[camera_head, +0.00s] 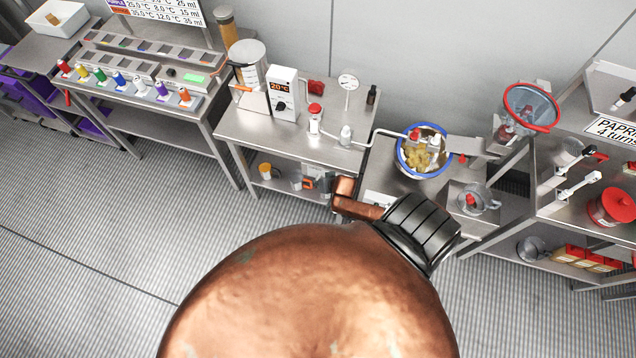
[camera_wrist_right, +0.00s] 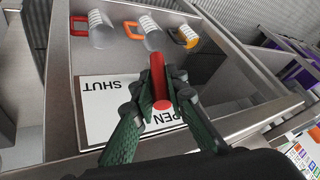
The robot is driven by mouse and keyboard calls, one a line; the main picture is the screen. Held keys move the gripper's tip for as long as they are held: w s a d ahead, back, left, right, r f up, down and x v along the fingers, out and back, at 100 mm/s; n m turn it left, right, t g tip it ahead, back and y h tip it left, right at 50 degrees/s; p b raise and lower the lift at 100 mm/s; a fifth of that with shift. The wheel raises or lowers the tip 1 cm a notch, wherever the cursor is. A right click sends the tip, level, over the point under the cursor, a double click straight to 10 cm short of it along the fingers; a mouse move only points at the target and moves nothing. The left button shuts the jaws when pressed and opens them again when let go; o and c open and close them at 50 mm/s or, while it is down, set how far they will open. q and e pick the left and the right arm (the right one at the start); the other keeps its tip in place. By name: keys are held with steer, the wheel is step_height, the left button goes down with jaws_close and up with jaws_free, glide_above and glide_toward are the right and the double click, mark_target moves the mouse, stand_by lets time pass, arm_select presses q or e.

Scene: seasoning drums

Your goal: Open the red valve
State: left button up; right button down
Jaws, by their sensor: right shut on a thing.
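The red valve handle (camera_wrist_right: 158,82) is a short red bar in the right wrist view, above a white label (camera_wrist_right: 100,118) on a metal surface. The label reads SHUT, upside down, on its left, and OPEN near the bar's lower end, where the first letter is covered. My right gripper (camera_wrist_right: 160,98) has its green fingers closed on the bar from both sides. The rest of the valve is hidden under the fingers. In the head view, I cannot make out the red handle or the right gripper's fingers; my arm covers much of the lower middle. My left gripper is in neither view.
In the head view, a blue-rimmed bowl (camera_head: 400,158) and a red-rimmed funnel (camera_head: 551,125) stand on the right. The floor at left is clear.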

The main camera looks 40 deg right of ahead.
steer(key=c, duration=1.9)
jaws_free()
steer(key=shift+w+f, duration=0.1)
steer(key=v, duration=1.2)
steer(key=shift+d, duration=0.1)
